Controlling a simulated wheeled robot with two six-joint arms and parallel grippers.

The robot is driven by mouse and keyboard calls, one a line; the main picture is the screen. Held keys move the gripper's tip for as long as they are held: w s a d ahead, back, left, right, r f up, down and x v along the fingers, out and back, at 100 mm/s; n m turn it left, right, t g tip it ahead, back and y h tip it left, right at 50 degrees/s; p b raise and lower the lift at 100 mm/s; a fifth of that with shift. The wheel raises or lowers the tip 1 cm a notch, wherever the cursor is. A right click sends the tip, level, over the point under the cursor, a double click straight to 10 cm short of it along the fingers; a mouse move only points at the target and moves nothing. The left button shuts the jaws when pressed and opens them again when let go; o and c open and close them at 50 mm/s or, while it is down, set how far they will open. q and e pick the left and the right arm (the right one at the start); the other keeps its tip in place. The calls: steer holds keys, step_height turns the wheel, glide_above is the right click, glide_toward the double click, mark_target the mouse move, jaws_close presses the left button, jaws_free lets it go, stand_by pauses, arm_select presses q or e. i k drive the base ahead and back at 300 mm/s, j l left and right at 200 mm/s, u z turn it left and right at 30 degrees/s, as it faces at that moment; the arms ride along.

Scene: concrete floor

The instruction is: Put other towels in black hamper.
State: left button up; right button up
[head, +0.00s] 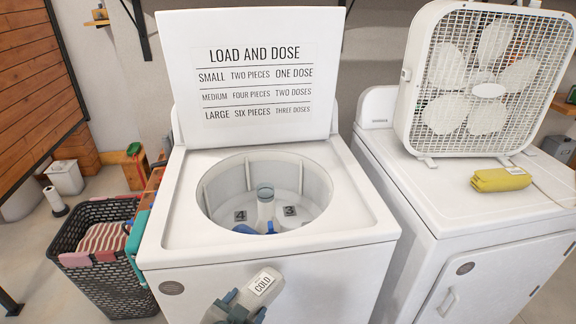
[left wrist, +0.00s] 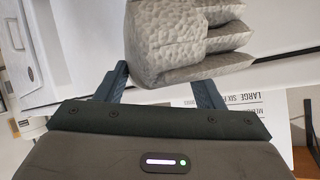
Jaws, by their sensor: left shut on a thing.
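My left gripper (head: 238,305) is at the bottom middle of the head view, in front of the washer. In the left wrist view the grey towel (left wrist: 165,40) looks thick, textured and layered between the fingers. The black hamper (head: 115,282) stands on the floor at the left. A red-and-white striped towel (head: 103,238) and other cloths lie in it. A folded yellow towel (head: 500,180) lies on the white machine at the right. My right gripper is not in view.
The washer (head: 350,205) has its lid (head: 250,30) up; its open drum shows tags 4 and 3 and something blue. A box fan (head: 485,80) stands on the right machine (head: 400,180). A white bin (head: 65,178) and paper roll (head: 55,200) stand behind the hamper.

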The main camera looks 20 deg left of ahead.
mark_target(115, 228)
steer(key=k+j, duration=0.1)
steer(key=j, duration=0.3)
steer(key=k+j, duration=0.15)
steer(key=j, duration=0.25)
steer(key=k+j+z, duration=0.1)
steer(key=j, duration=0.35)
steer(key=k+j, duration=0.1)
steer(key=j, duration=0.3)
steer(key=k+j, duration=0.15)
steer(key=j, duration=0.25)
steer(key=i+j, duration=0.1)
steer(key=j, duration=0.55)
steer(key=i+j+z, duration=0.1)
steer(key=j, duration=0.6)
steer(key=i+j, duration=0.1)
steer(key=j, duration=0.55)
